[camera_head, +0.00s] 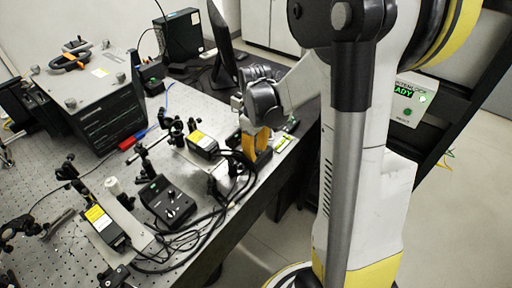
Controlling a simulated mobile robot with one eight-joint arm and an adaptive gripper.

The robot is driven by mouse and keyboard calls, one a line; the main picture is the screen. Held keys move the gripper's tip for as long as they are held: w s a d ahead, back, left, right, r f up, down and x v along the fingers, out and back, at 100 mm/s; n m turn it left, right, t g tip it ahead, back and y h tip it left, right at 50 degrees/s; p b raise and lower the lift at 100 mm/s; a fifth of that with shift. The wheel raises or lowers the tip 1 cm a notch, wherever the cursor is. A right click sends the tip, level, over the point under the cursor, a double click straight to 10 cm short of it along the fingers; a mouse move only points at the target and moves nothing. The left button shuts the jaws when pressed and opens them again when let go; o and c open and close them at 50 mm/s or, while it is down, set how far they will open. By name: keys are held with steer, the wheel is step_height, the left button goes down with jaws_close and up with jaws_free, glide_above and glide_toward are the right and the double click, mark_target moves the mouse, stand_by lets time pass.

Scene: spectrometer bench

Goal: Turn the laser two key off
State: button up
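My gripper (256,146), with orange-yellow fingers, reaches down near the right edge of the bench. Its fingertips are close to a small black box (265,157), mostly hidden behind them. I cannot tell whether they touch it or how far apart they are. A second black control box (168,203) with small knobs or switches sits in the open at the front middle. One laser module with a yellow label (203,145) stands left of my gripper; another (107,228) stands at the front left. No key or laser number can be made out.
Black cables (205,225) run along the bench's front right edge. Optical posts and mounts crowd the perforated bench (75,190). A large black instrument (105,110) stands at the left back, with a monitor (224,52) behind.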

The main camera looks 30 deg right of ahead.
step_height(320, 180, up, 12)
stand_by(0.4)
stand_by(0.3)
